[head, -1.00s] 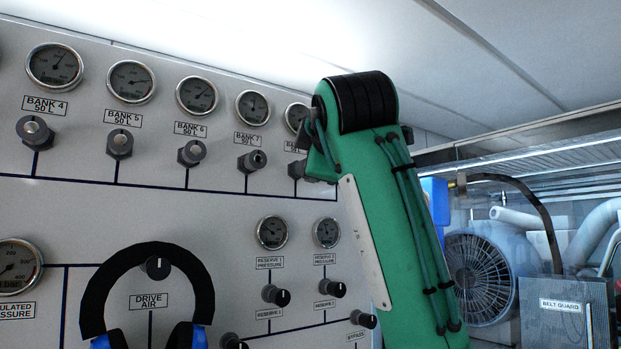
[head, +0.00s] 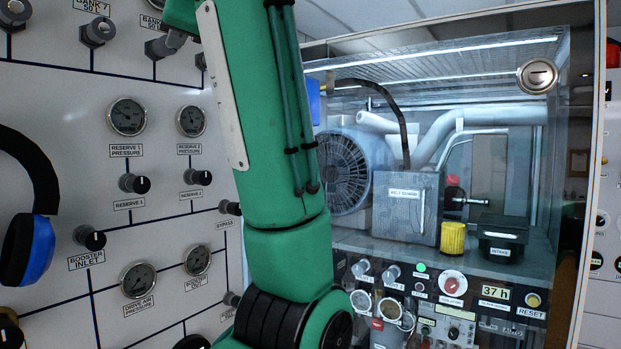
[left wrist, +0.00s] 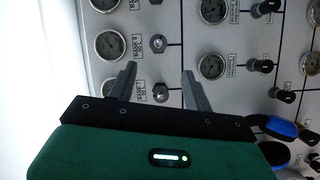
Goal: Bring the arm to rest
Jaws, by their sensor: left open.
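My left gripper (left wrist: 160,84) shows in the left wrist view with its two grey fingers apart and nothing held between them. It points at the gauge panel (left wrist: 188,60). A small valve knob (left wrist: 160,93) appears between the fingers in the picture; I cannot tell how far off it is. In the head view a green arm of mine (head: 275,150) crosses the middle, running up and out of the top edge. Its gripper is outside that view. My right gripper shows in neither view.
The white panel (head: 60,185) with gauges and knobs fills the left of the head view. Ear defenders (head: 28,250) hang on it. Right of the arm, a clear-fronted compressor housing (head: 480,180) stands above a control panel (head: 455,318).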

